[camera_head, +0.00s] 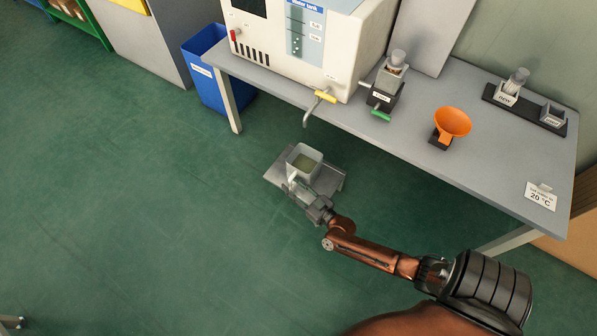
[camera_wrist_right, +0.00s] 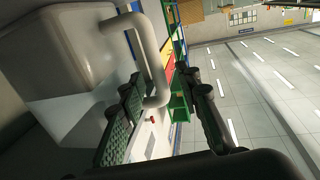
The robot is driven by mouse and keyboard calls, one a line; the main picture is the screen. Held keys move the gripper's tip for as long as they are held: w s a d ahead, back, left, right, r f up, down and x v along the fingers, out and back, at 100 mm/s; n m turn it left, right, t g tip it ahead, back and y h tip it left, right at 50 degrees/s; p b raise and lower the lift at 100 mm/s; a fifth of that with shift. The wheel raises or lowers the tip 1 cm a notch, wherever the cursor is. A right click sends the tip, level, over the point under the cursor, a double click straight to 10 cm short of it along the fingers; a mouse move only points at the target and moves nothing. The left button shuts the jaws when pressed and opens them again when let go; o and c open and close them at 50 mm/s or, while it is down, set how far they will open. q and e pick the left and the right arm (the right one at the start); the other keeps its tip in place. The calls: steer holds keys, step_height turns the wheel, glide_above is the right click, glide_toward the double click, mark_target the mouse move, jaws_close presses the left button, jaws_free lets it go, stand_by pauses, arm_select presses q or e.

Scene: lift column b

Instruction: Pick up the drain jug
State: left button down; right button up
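The drain jug (camera_head: 304,163) is a pale, square-topped container with greenish liquid inside. It stands upright on a low grey stand (camera_head: 328,182) on the floor, below the bench's front edge. My right gripper (camera_head: 299,192) is at the jug's near side, by its handle. In the right wrist view the jug (camera_wrist_right: 65,50) fills the upper left, and its rounded handle (camera_wrist_right: 157,70) lies between the fingers of my right gripper (camera_wrist_right: 165,95). The fingers are apart, one on the jug side and one outside. I see no clear grip on the handle. My left gripper is not seen.
A grey bench (camera_head: 452,185) overhangs behind the jug, carrying a white machine (camera_head: 310,45) with a yellow-handled drain tap (camera_head: 322,97) above the jug. An orange funnel (camera_head: 453,121) stands on the bench. A blue bin (camera_head: 205,80) is at its left.

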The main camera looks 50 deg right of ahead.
steer(key=shift+w+r, duration=0.1)
steer(key=shift+w, duration=0.5)
steer(key=shift+c, duration=0.2)
jaws_close()
steer(key=shift+d, duration=0.1)
